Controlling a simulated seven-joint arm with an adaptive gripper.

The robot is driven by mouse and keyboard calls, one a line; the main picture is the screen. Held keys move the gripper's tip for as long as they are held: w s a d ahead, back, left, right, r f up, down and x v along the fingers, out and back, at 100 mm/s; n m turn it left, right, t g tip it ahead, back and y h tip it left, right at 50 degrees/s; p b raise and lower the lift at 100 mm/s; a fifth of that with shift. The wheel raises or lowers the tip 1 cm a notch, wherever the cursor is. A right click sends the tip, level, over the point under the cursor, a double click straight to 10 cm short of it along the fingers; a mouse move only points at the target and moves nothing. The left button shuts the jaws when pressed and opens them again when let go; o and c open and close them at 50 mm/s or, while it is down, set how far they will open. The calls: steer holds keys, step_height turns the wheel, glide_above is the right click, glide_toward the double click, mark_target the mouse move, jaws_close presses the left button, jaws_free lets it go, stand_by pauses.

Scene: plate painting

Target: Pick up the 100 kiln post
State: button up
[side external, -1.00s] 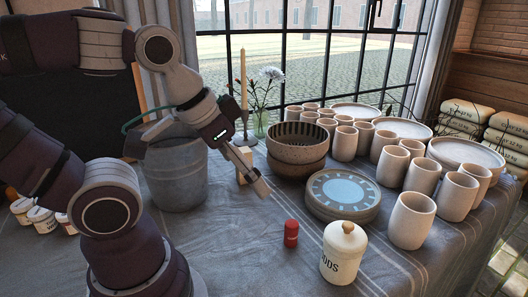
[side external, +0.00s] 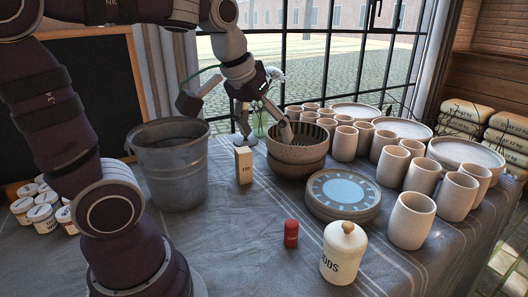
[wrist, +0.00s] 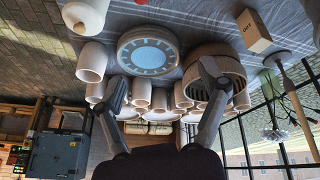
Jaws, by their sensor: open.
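The kiln post (side external: 243,166) is a small pale upright block marked 100. It stands on the cloth-covered table between the metal bucket and the stacked bowls in the side view. In the wrist view the kiln post (wrist: 253,32) shows at the upper right, outside the space between my fingers. My gripper (side external: 281,124) is above and to the right of the post in the side view, with a finger overlapping the bowls. In the wrist view my gripper (wrist: 163,84) has its two fingers wide apart with nothing held; I cannot tell whether a finger touches the bowls.
Stacked bowls (side external: 296,152) and blue-centred plates (side external: 342,192) stand right of the post, with several cups (side external: 411,220) beyond. The bucket (side external: 170,165) stands left. A red cylinder (side external: 291,233) and a lidded jar (side external: 343,252) are in front. The cloth before the post is clear.

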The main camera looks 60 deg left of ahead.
steer(key=w+a+f+n+g+y, duration=0.1)
steer(key=w+a+f+n+y, duration=0.1)
steer(key=w+a+n, duration=0.5)
steer(key=n+g+y, duration=0.2)
steer(key=n+g, duration=0.1)
steer(key=n, duration=0.1)
glide_toward(244, 151)
steer(key=a+f, duration=0.1)
steer(key=a, duration=0.1)
steer(key=x, duration=0.6)
steer(key=d+x, duration=0.1)
steer(key=x, duration=0.2)
steer(key=shift+w+a+f, duration=0.1)
steer(key=shift+a+f, duration=0.05)
steer(key=shift+f, duration=0.45)
steer(key=c, duration=1.3)
